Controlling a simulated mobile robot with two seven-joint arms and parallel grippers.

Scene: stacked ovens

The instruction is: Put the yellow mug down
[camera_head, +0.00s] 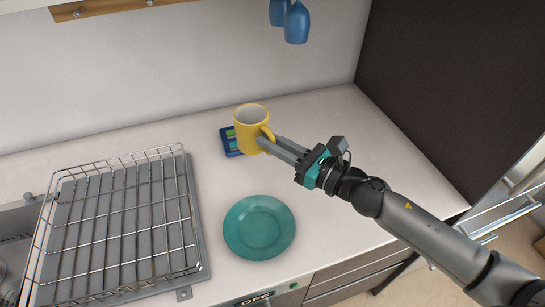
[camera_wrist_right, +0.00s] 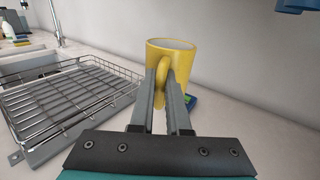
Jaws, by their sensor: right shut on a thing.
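The yellow mug (camera_head: 250,132) is upright at the back middle of the counter, with its handle toward my right gripper (camera_head: 276,143). My right gripper is shut on the mug's handle. In the right wrist view the mug (camera_wrist_right: 172,60) stands beyond the two fingers (camera_wrist_right: 165,85), with its handle between them. A blue and green flat item (camera_head: 229,142) lies behind and partly under the mug in the picture; I cannot tell whether the mug touches it or hangs above it. My left gripper is not in view.
A teal plate (camera_head: 259,228) lies on the counter in front of the mug. A wire dish rack (camera_head: 120,225) fills the left side. Blue cups (camera_head: 296,24) hang from the wall above. The counter (camera_head: 335,120) is clear to the right of the mug, up to a dark cabinet (camera_head: 440,90).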

